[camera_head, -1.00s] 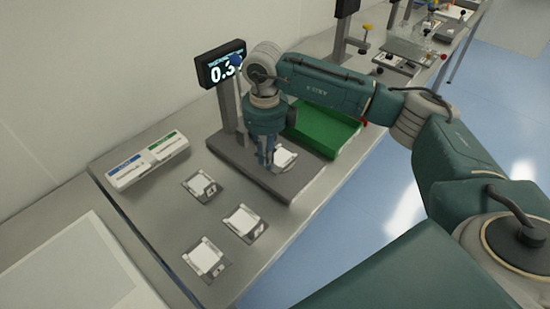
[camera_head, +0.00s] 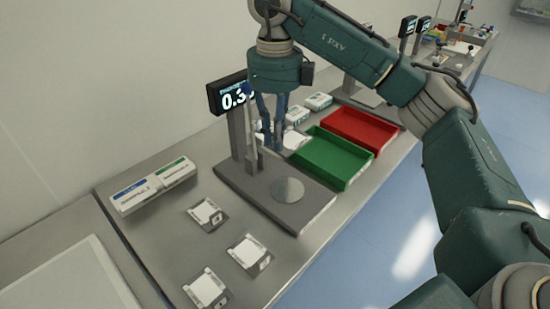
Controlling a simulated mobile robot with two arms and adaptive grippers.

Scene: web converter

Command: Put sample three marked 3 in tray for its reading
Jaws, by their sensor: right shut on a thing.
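My right gripper (camera_head: 272,142) is above the back part of the scale (camera_head: 243,180), fingers pointing down. It is shut on a white sample (camera_head: 294,139), partly hidden by the fingers; its mark cannot be read. The scale's round plate (camera_head: 288,190) is bare. The display (camera_head: 232,97) reads about "0.3", its right end hidden by the arm. The green tray (camera_head: 335,158) lies right of the scale and looks empty. The red tray (camera_head: 362,129) lies beyond it, also empty. My left gripper is out of view.
Small white boxes (camera_head: 318,102) stand behind the trays. The bench's front edge drops to the blue floor.

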